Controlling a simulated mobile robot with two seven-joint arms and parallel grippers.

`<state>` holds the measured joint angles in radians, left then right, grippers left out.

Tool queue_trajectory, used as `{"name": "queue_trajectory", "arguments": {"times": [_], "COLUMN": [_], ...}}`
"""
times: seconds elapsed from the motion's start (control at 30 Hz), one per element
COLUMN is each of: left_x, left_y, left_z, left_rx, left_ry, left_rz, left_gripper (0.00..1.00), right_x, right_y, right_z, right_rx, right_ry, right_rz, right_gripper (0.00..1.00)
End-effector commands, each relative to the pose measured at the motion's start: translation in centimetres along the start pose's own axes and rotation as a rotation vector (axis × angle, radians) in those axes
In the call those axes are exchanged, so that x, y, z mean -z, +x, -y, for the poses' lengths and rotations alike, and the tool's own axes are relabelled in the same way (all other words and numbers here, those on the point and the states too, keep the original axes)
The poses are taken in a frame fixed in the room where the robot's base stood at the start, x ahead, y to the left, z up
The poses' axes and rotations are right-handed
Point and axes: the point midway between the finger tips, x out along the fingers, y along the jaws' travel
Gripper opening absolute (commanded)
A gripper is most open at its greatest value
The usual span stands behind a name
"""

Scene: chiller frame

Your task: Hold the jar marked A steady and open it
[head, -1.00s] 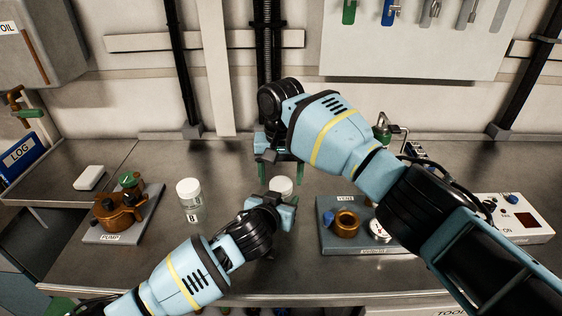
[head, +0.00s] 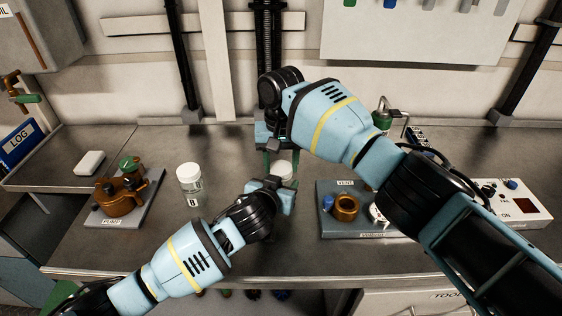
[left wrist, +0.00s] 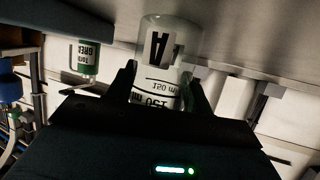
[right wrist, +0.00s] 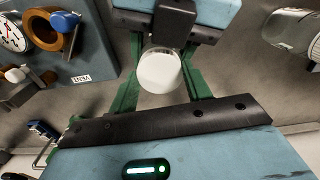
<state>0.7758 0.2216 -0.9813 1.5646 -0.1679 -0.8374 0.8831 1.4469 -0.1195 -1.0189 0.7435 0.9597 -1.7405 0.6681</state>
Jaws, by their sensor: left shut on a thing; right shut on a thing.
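The jar marked A (left wrist: 165,60) is clear glass with volume marks and a black letter. It shows upside down in the left wrist view. My left gripper (left wrist: 165,95) is shut on its body, one dark finger on each side. The jar's white lid (right wrist: 160,71) shows from above in the right wrist view. My right gripper (right wrist: 162,88) is shut on the lid, with its green fingers on either side. In the head view the lid (head: 287,166) shows between my left gripper (head: 277,184) and my right gripper (head: 280,160); the jar's body is mostly hidden.
A second white-lidded jar, marked B (head: 191,186), stands to the left. A pump unit (head: 122,192) is farther left. A blue-grey vent block (head: 340,225) with a brass ring is close on the right. A white box with a display (head: 515,203) stands far right.

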Motion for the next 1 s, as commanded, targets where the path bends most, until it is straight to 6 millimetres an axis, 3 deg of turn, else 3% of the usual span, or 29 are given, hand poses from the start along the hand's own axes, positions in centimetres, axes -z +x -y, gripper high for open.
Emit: {"name": "queue_trajectory", "arguments": {"times": [0.4,1.0], "left_x": [-0.01,-0.01], "left_y": [0.00,0.00], "left_z": [0.00,0.00], "left_rx": [0.000,0.000], "left_ry": [0.000,0.000], "left_rz": [0.000,0.000], "left_gripper": [0.00,0.00], "right_x": [-0.03,-0.03], "right_y": [-0.01,-0.02], "right_z": [0.01,0.00], "right_rx": [0.000,-0.001], "right_ry": [-0.489,-0.487], "right_rz": [0.001,0.001], "right_gripper": [0.21,0.21]}}
